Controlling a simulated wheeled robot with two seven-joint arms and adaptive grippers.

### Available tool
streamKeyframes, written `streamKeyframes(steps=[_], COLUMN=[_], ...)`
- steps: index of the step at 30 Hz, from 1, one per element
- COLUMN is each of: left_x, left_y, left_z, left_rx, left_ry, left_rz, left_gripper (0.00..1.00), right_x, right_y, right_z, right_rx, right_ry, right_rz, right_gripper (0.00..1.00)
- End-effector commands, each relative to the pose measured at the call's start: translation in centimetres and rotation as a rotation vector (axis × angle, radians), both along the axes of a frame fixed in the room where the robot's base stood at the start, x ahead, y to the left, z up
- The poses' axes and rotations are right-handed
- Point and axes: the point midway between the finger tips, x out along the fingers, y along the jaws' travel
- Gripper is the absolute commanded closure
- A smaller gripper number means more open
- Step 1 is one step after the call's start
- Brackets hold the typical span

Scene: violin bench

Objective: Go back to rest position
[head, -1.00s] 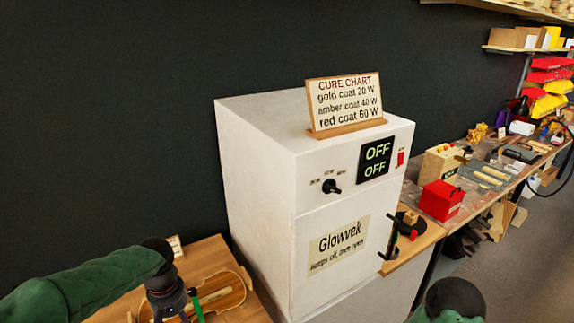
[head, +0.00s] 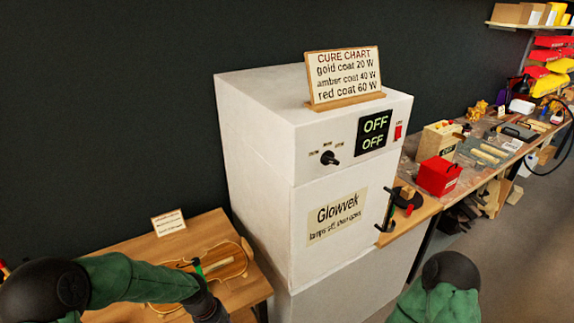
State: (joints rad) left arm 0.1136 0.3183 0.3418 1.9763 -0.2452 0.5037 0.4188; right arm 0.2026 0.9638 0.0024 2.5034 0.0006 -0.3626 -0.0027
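My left arm's green sleeve comes in at the lower left and reaches right, in front of the violin body. At its end is the dark upper part of my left gripper (head: 208,308), at the bottom edge. Its fingers are not visible, so I cannot tell if it is open or holds anything. My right arm shows only as a dark joint and green sleeve at the lower right; its gripper is out of view. The violin body (head: 228,270) lies on the wooden bench (head: 130,248), partly hidden by my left arm, with a green strip on it.
The white Glowvek cabinet (head: 262,180) stands in the middle, shut, its display (head: 374,130) reading OFF twice. A cure chart (head: 344,75) stands on top. A small card (head: 168,222) stands on the bench. A red box (head: 438,176) and tools sit on the right bench.

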Motion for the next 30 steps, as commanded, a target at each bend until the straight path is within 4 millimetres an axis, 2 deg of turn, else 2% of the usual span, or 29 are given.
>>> streamKeyframes(steps=[1, 6, 12, 15, 21, 30], left_x=[-1.1, -4.3, -9.2, -11.4, -14.1, -14.5], left_y=[-1.1, -4.1, -6.6, -7.4, -7.9, -8.0], left_z=[-2.1, -7.5, -12.5, -14.2, -15.8, -16.0], left_rx=[-0.024, -0.087, -0.122, -0.123, -0.113, -0.109], left_ry=[0.01, -0.011, -0.032, -0.044, -0.06, -0.066], left_rz=[-0.017, -0.053, -0.08, -0.089, -0.1, -0.104], left_gripper=[0.47, 0.47, 0.47, 0.47, 0.47, 0.47], right_x=[0.0, 0.0, 0.0, 0.0, 0.0, 0.0], right_y=[0.0, 0.0, 0.0, 0.0, 0.0, 0.0], right_z=[0.0, 0.0, 0.0, 0.0, 0.0, 0.0], right_rx=[0.0, 0.0, 0.0, 0.0, 0.0, 0.0], right_ry=[0.0, 0.0, 0.0, 0.0, 0.0, 0.0], right_rz=[0.0, 0.0, 0.0, 0.0, 0.0, 0.0], right_gripper=[0.55, 0.55, 0.55, 0.55, 0.55, 0.55])
